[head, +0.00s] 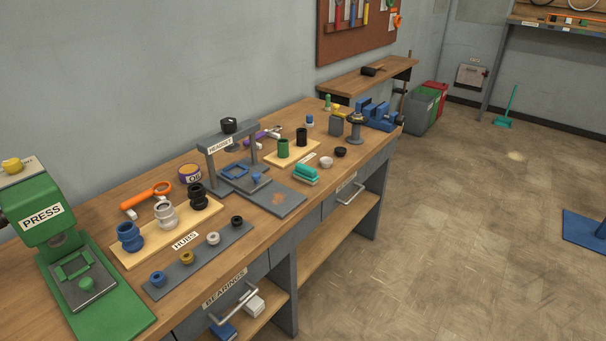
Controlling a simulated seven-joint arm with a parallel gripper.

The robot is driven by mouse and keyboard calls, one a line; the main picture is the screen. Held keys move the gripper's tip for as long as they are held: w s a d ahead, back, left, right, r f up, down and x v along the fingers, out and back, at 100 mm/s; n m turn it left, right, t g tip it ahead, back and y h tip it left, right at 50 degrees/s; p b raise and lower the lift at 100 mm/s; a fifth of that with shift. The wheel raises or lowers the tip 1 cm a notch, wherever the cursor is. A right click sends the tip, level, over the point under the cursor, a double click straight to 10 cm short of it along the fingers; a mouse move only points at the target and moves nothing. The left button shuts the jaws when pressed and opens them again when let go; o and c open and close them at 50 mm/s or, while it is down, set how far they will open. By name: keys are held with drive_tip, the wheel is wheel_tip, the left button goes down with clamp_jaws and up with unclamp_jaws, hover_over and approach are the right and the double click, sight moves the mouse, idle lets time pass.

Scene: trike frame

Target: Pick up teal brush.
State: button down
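A teal brush (305,172) lies on the wooden workbench, near its front edge and right of the grey headset stand's base. It is a small block with a teal top and a paler underside. Nothing covers it from this view. My gripper does not show in the head view.
Left of the brush stands the grey headset stand (210,165). A blue vise (377,114) is farther right. A teal long-handled tool (504,121) stands on the floor.

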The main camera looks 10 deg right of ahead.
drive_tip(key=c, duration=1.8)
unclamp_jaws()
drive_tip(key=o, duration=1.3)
